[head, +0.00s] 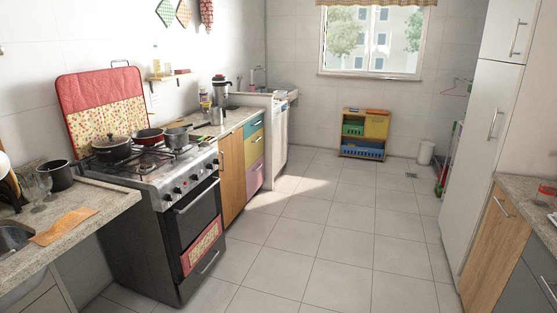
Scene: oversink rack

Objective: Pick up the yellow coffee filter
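I cannot make out a yellow coffee filter for certain in the head view. Small items stand on the far counter beyond the stove, including one with a yellowish patch (204,96), too small to identify. A tall silver and dark pot or coffee maker (220,92) stands beside it. Neither of my grippers is in view.
The stove (160,182) carries several pots. A right counter (535,190) and tall white cabinet (487,150) flank clear tiled floor (330,220). A coloured shelf unit (376,128) stands at the back.

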